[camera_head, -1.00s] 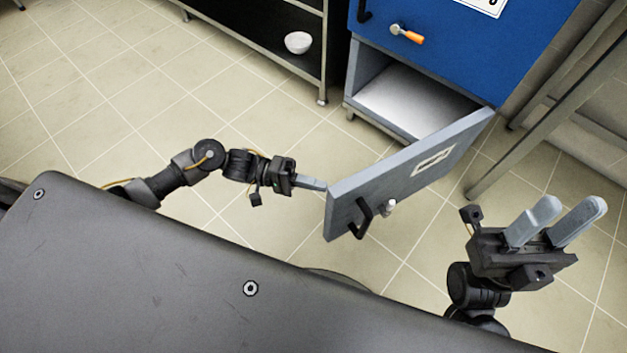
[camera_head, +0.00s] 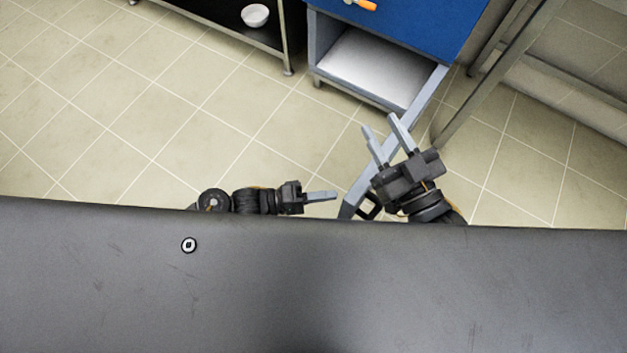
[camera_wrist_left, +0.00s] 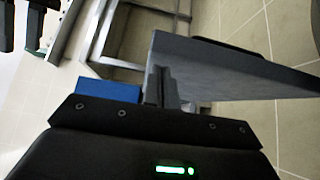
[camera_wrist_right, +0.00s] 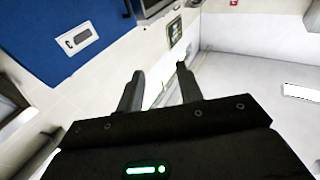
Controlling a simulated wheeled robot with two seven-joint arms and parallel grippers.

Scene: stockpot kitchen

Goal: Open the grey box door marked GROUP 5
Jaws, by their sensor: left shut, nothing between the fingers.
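The grey box (camera_head: 375,72) under the blue cabinet is open, and its pale, empty-looking inside shows. Its grey door (camera_head: 428,97) stands swung well out towards me, hinged at the right. Its dark handle (camera_head: 369,206) is near the free end, partly hidden by my right gripper and my body. No GROUP 5 marking can be read. My left gripper (camera_head: 335,195) is shut and empty, its tip just left of the door's free end. In the left wrist view the door (camera_wrist_left: 225,72) is close ahead. My right gripper (camera_head: 380,122) is open and empty, overlapping the door in the head view.
The blue cabinet front (camera_head: 425,25) with an orange-handled item (camera_head: 361,4) is above the box. A dark shelf unit (camera_head: 235,30) with a white bowl (camera_head: 255,15) stands to the left. A metal table leg (camera_head: 480,85) stands right of the door. The tiled floor at left is clear.

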